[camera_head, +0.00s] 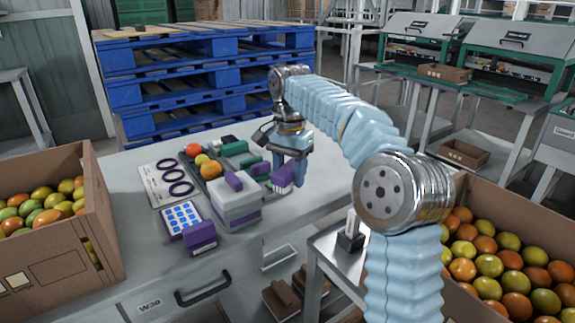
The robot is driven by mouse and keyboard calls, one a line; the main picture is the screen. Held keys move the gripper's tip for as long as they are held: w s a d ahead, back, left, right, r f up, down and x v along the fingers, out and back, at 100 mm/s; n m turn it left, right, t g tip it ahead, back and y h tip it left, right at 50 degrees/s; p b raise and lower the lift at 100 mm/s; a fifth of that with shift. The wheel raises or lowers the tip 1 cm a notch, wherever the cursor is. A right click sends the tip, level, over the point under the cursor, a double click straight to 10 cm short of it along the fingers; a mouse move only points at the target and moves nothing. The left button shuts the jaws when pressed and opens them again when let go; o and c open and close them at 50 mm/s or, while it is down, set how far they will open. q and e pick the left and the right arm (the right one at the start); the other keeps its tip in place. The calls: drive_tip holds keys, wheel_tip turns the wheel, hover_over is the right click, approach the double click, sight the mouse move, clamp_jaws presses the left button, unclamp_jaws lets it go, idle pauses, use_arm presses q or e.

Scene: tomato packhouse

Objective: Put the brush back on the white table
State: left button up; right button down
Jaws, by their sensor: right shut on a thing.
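Just left of the gripper are a white and purple box (235,205) and several green and purple pieces. My left gripper is not in view.
A tray with tomatoes (201,160), a sheet with dark rings (158,187) and a blue-and-white card (182,219) lie on the table. Tomato cartons stand at left (55,255) and right (480,190). Blue pallets (195,75) stand behind. The table's right side is clear.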

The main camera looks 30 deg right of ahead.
sight(289, 207)
drive_tip(key=shift+f+b, duration=1.7)
drive_tip(key=shift+f, duration=1.5)
drive_tip(key=shift+f, duration=0.3)
drive_tip(key=shift+c, duration=2.3)
unclamp_jaws()
drive_tip(key=c, duration=0.3)
